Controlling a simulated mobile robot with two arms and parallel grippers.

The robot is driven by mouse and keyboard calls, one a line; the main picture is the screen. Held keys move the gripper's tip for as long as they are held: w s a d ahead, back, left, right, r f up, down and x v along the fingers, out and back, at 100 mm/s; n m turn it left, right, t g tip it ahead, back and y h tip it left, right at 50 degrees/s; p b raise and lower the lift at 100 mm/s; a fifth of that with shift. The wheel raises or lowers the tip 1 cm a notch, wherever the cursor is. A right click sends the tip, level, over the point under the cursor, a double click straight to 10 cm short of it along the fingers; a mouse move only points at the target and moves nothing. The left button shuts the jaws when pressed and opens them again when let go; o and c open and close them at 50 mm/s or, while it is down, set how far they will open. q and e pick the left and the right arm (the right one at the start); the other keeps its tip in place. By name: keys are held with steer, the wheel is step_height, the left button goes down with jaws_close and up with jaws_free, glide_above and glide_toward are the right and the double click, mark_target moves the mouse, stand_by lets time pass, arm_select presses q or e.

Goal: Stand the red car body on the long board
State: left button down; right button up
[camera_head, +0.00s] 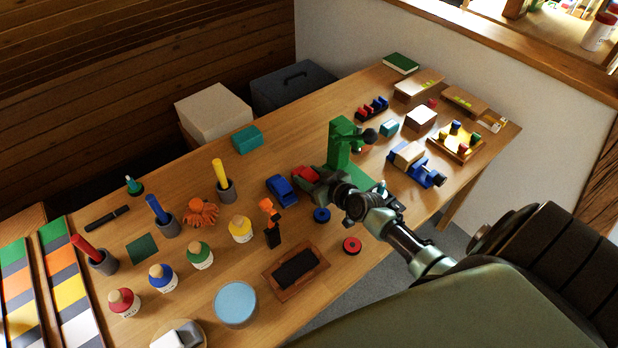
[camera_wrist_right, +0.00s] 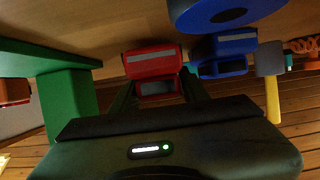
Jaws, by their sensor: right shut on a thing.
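A red car body (camera_head: 304,174) is held between the fingers of my right gripper (camera_head: 319,184), just left of the green stand. In the right wrist view the red car body (camera_wrist_right: 150,62) shows between the two dark fingers, which are shut on it. A gap between it and the table cannot be judged. Two long boards with coloured stripes, one (camera_head: 68,285) and another (camera_head: 17,295), lie at the far left; I cannot tell whether either is the long board. My left gripper is not in view.
A blue car body (camera_head: 281,188) is close left of the red one. A green stand (camera_head: 341,145) rises close by. A blue wheel (camera_head: 321,214) and red wheel (camera_head: 352,245) lie in front.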

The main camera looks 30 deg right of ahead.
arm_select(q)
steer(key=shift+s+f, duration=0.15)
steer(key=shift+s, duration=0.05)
arm_select(e)
steer(key=shift+d+f, duration=0.1)
steer(key=shift+f, duration=0.25)
steer(key=shift+f, duration=0.15)
steer(key=o, duration=1.4)
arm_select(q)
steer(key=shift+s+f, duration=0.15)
